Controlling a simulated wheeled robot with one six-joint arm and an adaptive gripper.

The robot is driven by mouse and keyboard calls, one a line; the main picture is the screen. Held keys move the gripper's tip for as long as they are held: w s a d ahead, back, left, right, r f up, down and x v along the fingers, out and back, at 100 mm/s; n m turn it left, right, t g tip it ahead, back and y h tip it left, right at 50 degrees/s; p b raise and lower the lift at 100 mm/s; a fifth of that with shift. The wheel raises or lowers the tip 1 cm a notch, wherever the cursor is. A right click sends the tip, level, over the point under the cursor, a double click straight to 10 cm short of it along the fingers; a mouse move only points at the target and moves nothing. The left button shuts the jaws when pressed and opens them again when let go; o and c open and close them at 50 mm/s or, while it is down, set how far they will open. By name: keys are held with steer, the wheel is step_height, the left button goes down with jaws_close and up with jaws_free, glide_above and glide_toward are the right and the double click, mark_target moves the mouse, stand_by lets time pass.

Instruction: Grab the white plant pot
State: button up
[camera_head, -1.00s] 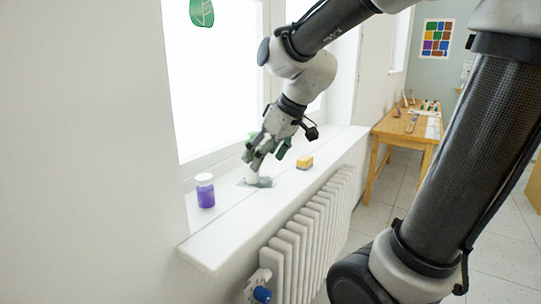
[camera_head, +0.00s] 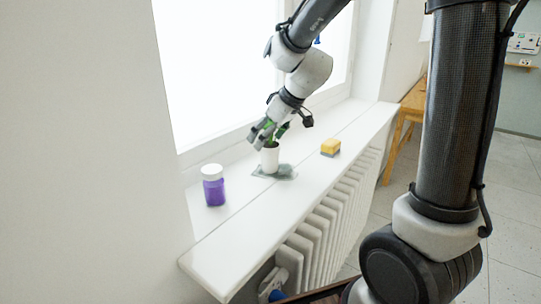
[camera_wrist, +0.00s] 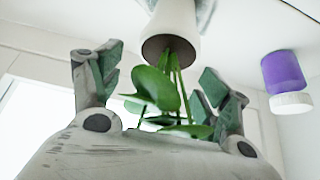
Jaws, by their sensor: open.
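The white plant pot (camera_head: 269,160) stands upright on the windowsill, on a grey-green flat patch. Its green plant is partly hidden by my gripper in the head view. In the wrist view the white plant pot (camera_wrist: 173,28) is at the top centre, its soil and green leaves (camera_wrist: 155,90) facing the camera. My gripper (camera_head: 270,134) is just above the pot's rim, around the plant. In the wrist view my open gripper (camera_wrist: 158,85) has one finger on each side of the leaves, and the pot lies beyond the fingertips.
A purple jar with a white lid (camera_head: 213,186) stands left of the pot; it also shows at the right of the wrist view (camera_wrist: 284,75). A yellow sponge (camera_head: 330,147) lies to the right. The windowsill (camera_head: 232,247) is clear in front, above a white radiator (camera_head: 318,232).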

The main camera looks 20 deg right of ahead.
steer(key=shift+w+a+f, duration=0.25)
steer(key=shift+w+f, duration=0.05)
steer(key=shift+f, duration=0.3)
steer(key=c, duration=1.3)
